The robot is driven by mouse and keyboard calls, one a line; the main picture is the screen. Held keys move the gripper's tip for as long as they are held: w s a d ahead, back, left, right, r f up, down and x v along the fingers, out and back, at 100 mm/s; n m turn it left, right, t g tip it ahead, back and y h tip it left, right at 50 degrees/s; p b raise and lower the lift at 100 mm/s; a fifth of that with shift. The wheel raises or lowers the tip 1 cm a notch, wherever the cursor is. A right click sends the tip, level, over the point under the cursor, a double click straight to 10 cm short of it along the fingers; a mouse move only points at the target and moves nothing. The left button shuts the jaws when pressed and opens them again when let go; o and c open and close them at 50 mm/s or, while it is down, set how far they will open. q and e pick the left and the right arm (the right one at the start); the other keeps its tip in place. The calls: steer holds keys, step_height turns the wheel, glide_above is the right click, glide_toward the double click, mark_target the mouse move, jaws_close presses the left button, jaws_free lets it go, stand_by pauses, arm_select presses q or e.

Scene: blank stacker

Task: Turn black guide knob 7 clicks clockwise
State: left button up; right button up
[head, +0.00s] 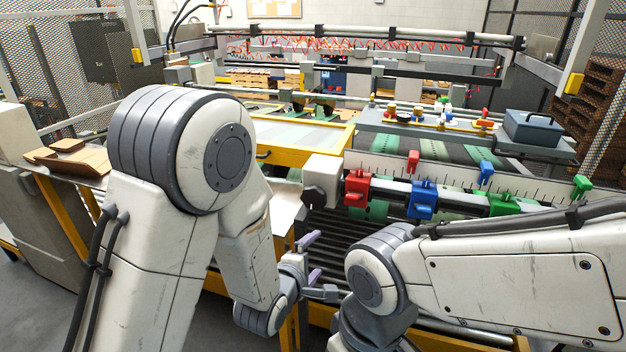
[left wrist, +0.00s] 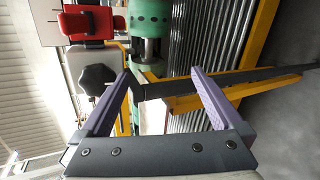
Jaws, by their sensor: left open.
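The black guide knob (head: 313,197) sits on the left end of a white block (head: 322,172) at the end of the guide rail. In the left wrist view the knob (left wrist: 97,79) is a dark lobed disc on the white block, up and left of the fingers. My left gripper (head: 316,264) is open and empty, below the knob and apart from it. Its two purple-lined fingers (left wrist: 165,84) are spread wide in the left wrist view. My right arm enters from the right, but its gripper is out of view.
Red (head: 357,188), blue (head: 422,200) and green (head: 502,205) blocks sit along the rail right of the knob. Dark rollers (head: 335,232) lie under the rail. A yellow frame (head: 305,140) borders the machine. A blue-grey box (head: 532,128) stands on a shelf at the right.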

mark_target(312, 201)
arm_select(q)
steer(key=w+a+r+n+t+p, duration=0.2)
steer(key=a+r+n+t+p, duration=0.15)
steer(key=r+n, duration=0.3)
steer(key=shift+n+t+h, duration=0.3)
steer(key=shift+n+t, duration=0.35)
steer(key=shift+n, duration=0.2)
steer(key=p+x, duration=0.1)
steer(key=x, duration=0.2)
steer(key=p+x, duration=0.1)
steer(key=x, duration=0.2)
steer(key=p+x, duration=0.1)
steer(key=x, duration=0.2)
steer(key=shift+r, duration=0.25)
steer(key=shift+w+d+f+p, duration=0.15)
steer(key=shift+w+p, duration=0.2)
steer(key=shift+w, duration=0.15)
arm_select(e)
step_height(312, 201, up, 9)
steer(key=shift+f, duration=0.2)
